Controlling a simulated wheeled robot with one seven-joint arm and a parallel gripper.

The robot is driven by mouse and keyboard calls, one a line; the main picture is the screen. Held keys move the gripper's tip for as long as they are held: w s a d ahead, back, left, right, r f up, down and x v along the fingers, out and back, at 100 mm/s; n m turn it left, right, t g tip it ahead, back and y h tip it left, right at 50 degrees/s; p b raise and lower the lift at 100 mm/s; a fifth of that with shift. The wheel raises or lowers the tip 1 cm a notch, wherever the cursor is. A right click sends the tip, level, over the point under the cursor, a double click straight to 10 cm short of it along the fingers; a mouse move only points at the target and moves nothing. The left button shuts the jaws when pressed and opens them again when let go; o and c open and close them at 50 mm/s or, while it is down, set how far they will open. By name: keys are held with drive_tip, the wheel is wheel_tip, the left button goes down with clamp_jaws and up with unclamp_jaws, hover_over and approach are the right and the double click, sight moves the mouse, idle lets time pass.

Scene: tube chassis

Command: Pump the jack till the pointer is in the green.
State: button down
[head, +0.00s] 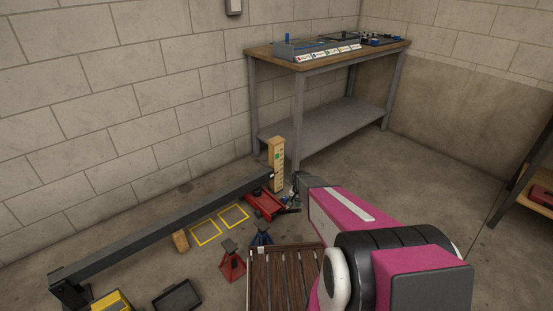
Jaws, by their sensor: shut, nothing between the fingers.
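A red floor jack (262,204) sits on the floor under the right end of a long dark beam (165,227). An upright wooden scale board (277,150) with marks and a green patch stands behind that end. The beam's tip is by the board's lower part, below the green patch; the pointer itself is too small to make out. My gripper (291,196) is low at the jack's right side, shut with nothing visible in it. The jack's handle and any contact with it are hidden or too small to tell.
A red stand (232,262) and a blue stand (262,239) are on the floor near a slatted wooden surface (268,280). Yellow floor outlines (206,233), a black tray (177,296) and a yellow box (110,301) lie left. A workbench (325,52) stands behind.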

wheel_tip(320, 180, down, 16)
drive_tip(key=shift+f, duration=0.15)
idle(1.1)
wheel_tip(320, 180, up, 16)
drive_tip(key=shift+f, duration=0.15)
idle(0.7)
drive_tip(key=shift+f, duration=0.1)
idle(0.3)
drive_tip(key=shift+f, duration=7.75)
wheel_tip(320, 180, up, 16)
drive_tip(key=shift+f, duration=0.2)
